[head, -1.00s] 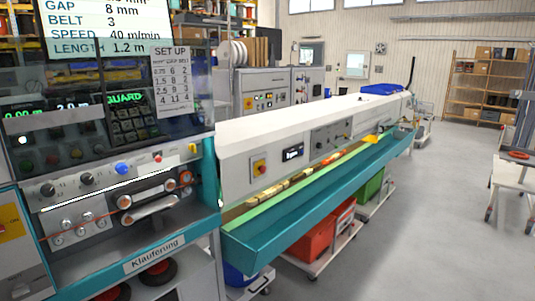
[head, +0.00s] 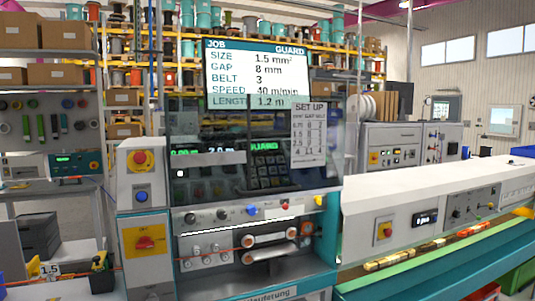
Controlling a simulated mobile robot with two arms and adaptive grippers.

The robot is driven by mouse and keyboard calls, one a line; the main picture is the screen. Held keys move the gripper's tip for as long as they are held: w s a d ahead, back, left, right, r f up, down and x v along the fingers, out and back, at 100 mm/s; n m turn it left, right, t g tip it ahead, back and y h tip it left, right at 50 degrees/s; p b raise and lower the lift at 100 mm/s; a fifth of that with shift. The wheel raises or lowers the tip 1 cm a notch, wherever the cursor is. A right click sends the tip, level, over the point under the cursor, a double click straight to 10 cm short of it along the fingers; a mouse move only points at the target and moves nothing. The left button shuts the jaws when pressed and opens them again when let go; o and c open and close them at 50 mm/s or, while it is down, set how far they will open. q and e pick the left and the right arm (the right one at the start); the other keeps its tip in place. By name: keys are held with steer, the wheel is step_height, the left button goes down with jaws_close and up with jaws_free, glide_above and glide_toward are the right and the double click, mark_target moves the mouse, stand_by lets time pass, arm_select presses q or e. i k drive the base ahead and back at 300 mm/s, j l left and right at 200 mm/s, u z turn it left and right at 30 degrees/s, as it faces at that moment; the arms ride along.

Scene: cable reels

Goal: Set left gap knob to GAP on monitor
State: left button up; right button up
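The monitor (head: 257,74) stands above the machine. It reads JOB, GUARD, SIZE 1.5 mm², GAP 8 mm, BELT 3, SPEED 40 m/min, LENGTH 1.2 m. Below it, the machine's control strip carries a dark left knob (head: 190,218), a second dark knob (head: 222,214), a blue knob (head: 251,210), a red button and a yellow knob. The knob scales are too small to read, and I cannot tell which is the left gap knob. Neither of my grippers is in view.
A SET UP chart (head: 309,133) hangs at the right of the clear guard (head: 230,150). Below the knobs are belt rollers (head: 265,239) and small guide wheels. A long white-and-teal trough (head: 440,208) extends right. A side cabinet (head: 145,225) with a red-yellow switch stands left.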

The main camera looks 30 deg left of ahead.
mark_target(189, 218)
steer(key=u, duration=1.35)
